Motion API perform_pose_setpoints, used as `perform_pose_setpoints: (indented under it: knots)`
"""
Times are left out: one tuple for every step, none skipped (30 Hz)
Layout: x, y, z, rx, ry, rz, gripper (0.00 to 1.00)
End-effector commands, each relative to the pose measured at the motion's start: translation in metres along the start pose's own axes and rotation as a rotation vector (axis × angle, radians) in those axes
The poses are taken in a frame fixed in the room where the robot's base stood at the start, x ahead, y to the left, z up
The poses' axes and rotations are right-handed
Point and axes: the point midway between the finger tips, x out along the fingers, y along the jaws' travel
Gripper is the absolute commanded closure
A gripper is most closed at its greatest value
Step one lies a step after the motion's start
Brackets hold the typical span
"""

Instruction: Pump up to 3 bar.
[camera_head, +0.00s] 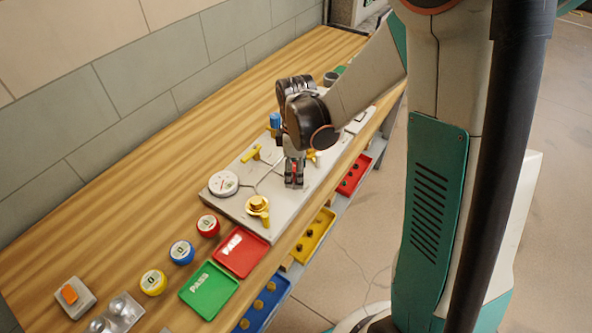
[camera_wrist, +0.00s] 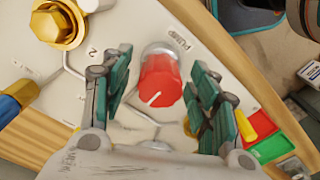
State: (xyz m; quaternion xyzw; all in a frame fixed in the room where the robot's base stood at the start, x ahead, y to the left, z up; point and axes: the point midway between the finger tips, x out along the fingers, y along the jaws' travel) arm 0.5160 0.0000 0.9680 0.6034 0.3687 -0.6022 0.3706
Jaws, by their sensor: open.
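In the wrist view a red round knob (camera_wrist: 160,80) with a white mark line stands on the pale panel next to the word PUMP. My gripper (camera_wrist: 160,72) is open, with its green-padded fingers on either side of the knob and gaps visible between pads and knob. In the head view my gripper (camera_head: 293,180) points down at the grey panel (camera_head: 238,208) and largely hides the knob. A round white gauge (camera_head: 224,184) sits at the panel's near left; its reading is too small to tell.
A brass fitting (camera_head: 258,203), a yellow handle (camera_head: 250,154) and a blue part (camera_head: 274,120) stand on the panel. A red tray (camera_head: 240,252) and a green tray (camera_head: 208,290) lie nearer on the bench (camera_head: 130,215). Coloured bins (camera_head: 314,237) sit below its edge.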

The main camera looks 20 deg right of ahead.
Motion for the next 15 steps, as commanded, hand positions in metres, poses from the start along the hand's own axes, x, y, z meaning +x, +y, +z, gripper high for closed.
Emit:
perform_pose_setpoints:
  knots:
    - [-0.0002,0.0,0.0,0.0,0.0,0.0,0.45]
    - [-0.0003,0.0,0.0,0.0,0.0,0.0,0.45]
    - [-0.0003,0.0,0.0,0.0,0.0,0.0,0.45]
    - [-0.0004,0.0,0.0,0.0,0.0,0.0,0.45]
    - [-0.0004,0.0,0.0,0.0,0.0,0.0,0.5]
    - [-0.0004,0.0,0.0,0.0,0.0,0.0,0.59]
    - [-0.0004,0.0,0.0,0.0,0.0,0.0,0.66]
    - [-0.0005,0.0,0.0,0.0,0.0,0.0,0.73]
    - [-0.0005,0.0,0.0,0.0,0.0,0.0,0.82]
    - [-0.0005,0.0,0.0,0.0,0.0,0.0,0.88]
    - [-0.0005,0.0,0.0,0.0,0.0,0.0,0.9]
    - [-0.0005,0.0,0.0,0.0,0.0,0.0,0.9]
    - [-0.0005,0.0,0.0,0.0,0.0,0.0,0.9]
    - [-0.0005,0.0,0.0,0.0,0.0,0.0,0.9]
    - [-0.0005,0.0,0.0,0.001,0.0,0.0,0.9]
